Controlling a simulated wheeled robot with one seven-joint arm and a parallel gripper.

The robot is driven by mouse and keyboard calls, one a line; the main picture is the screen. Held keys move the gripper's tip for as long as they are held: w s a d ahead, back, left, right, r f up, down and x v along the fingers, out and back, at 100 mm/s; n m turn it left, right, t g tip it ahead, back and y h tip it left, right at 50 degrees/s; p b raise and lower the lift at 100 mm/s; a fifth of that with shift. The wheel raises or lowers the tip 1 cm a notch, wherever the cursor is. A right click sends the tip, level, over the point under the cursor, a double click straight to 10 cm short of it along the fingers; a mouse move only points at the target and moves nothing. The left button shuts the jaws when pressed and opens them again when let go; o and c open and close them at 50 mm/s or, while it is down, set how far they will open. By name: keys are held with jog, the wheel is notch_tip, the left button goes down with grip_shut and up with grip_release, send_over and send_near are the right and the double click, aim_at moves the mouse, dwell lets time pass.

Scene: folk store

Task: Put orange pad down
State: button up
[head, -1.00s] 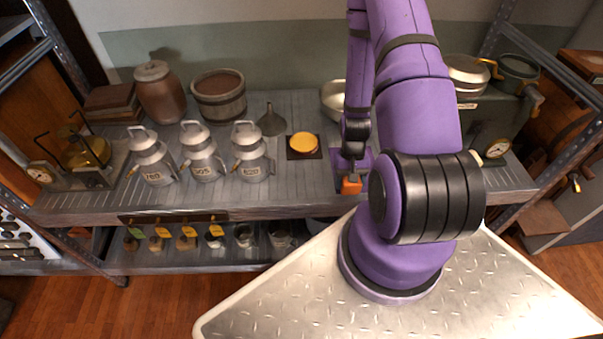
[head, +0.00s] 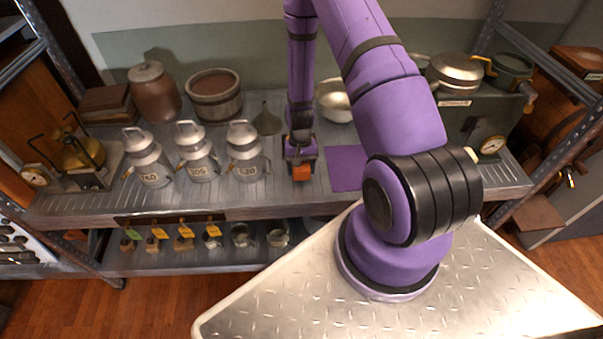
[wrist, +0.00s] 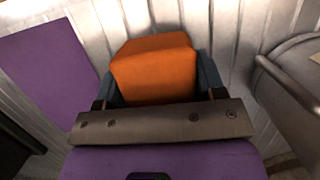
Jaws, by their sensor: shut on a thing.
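The orange pad (wrist: 155,68) is a soft-edged orange block between my jaws in the wrist view. In the head view the orange pad (head: 302,173) shows at the end of my arm, over the ribbed metal shelf. My gripper (head: 301,163) is shut on it. It also shows at the bottom of the wrist view (wrist: 155,85). I cannot tell whether the pad touches the shelf. A flat purple square (head: 346,168) lies on the shelf to the right, and on the left of the wrist view (wrist: 45,65). The round yellow disc on its dark square is hidden now.
Metal milk cans (head: 245,150) stand close on the left, and a funnel (head: 266,120) stands behind. A metal bowl (head: 335,100) and a machine with a dial (head: 491,146) are to the right. Bare shelf (head: 265,193) lies in front of my gripper.

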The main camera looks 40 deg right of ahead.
jog(key=shift+f, duration=1.35)
jog(key=o, duration=0.9)
jog(key=shift+d+f, duration=0.1)
jog(key=v, duration=1.2)
